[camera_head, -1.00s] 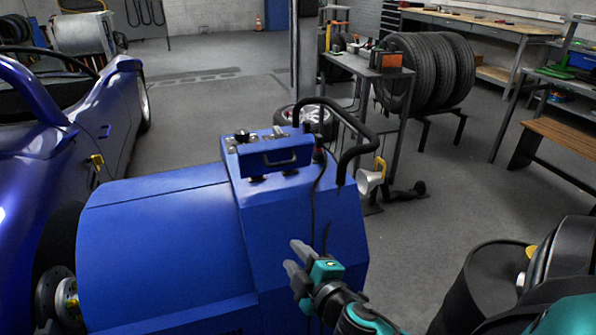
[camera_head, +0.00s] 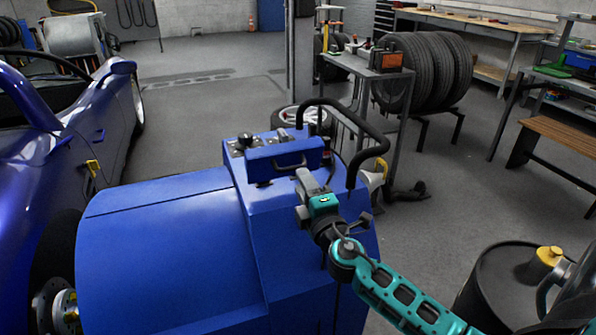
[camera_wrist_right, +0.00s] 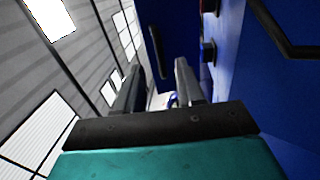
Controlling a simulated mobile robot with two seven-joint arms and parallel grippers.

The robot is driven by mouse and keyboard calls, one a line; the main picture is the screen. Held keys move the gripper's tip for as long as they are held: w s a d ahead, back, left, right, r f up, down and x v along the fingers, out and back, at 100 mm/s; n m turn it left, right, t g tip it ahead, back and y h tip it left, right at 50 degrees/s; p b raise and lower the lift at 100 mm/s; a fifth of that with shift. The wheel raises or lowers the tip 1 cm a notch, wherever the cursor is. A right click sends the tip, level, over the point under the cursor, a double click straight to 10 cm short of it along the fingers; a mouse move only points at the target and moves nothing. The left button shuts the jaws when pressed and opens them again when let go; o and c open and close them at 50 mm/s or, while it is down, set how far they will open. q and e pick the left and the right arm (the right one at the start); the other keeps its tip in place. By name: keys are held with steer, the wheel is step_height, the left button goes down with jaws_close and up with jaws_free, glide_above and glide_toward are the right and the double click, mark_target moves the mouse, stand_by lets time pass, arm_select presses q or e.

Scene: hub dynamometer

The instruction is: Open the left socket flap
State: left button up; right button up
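The blue hub dynamometer (camera_head: 160,240) stands in the middle of the head view, with a blue handled box (camera_head: 283,158) on top. A small dark fitting (camera_head: 264,184) sits below the box's left end; it may be the left socket flap, but it is too small to tell. My right gripper (camera_head: 304,180) is just below the box's right half, over the sloping face. In the right wrist view my gripper (camera_wrist_right: 157,85) has its fingers apart with nothing held. Two dark fittings (camera_wrist_right: 208,52) show on the blue face right of the fingers. My left gripper is out of view.
A black tubular handle (camera_head: 345,120) arches at the dynamometer's right. A blue car (camera_head: 60,150) stands close on the left. A dark drum (camera_head: 500,280) is at the lower right. A tool stand (camera_head: 372,75) and tyres (camera_head: 430,70) are behind.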

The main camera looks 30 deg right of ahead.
steer(key=shift+x, duration=2.1)
jaws_close()
